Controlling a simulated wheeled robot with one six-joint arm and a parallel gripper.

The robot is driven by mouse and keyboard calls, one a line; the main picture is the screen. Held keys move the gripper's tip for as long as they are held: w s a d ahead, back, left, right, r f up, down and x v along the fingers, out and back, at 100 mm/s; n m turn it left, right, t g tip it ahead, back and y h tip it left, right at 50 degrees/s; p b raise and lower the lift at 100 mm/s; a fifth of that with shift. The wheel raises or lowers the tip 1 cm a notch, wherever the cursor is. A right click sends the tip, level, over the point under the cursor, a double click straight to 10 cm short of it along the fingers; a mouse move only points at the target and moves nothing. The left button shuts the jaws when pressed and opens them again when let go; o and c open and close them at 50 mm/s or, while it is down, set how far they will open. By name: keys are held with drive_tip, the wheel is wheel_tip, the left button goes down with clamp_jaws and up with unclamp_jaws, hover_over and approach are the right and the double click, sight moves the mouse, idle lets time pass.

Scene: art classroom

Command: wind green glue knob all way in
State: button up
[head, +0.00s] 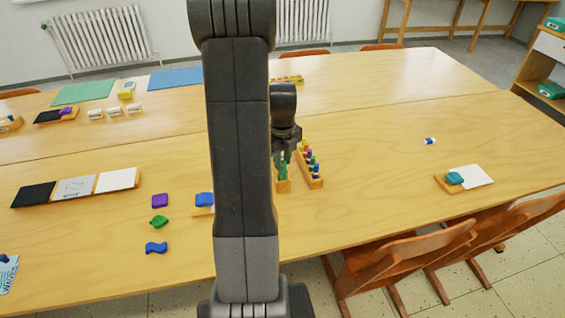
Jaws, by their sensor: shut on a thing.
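The green glue (282,170) stands upright at a small wooden block (284,187) on the near table, just right of my arm. My gripper (281,153) points down from above and is shut on the top of the green glue. The fingers are small and dark here, so the exact grip and the knob's turn cannot be made out. My arm hides part of the area to the left.
A wooden rack (316,181) with several coloured sticks stands close on the right. A blue block (205,199), a purple block (160,201) and a green block (159,222) lie left. The table's right middle is mostly clear. Chairs (400,262) line the near edge.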

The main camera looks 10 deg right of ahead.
drive_tip(key=n, duration=0.3)
drive_tip(key=shift+o, duration=1.3)
drive_tip(key=shift+n, duration=0.6)
drive_tip(key=o, duration=1.2)
drive_tip(key=shift+o, duration=0.2)
drive_tip(key=shift+r+p, duration=2.2)
drive_tip(key=shift+r, duration=0.85)
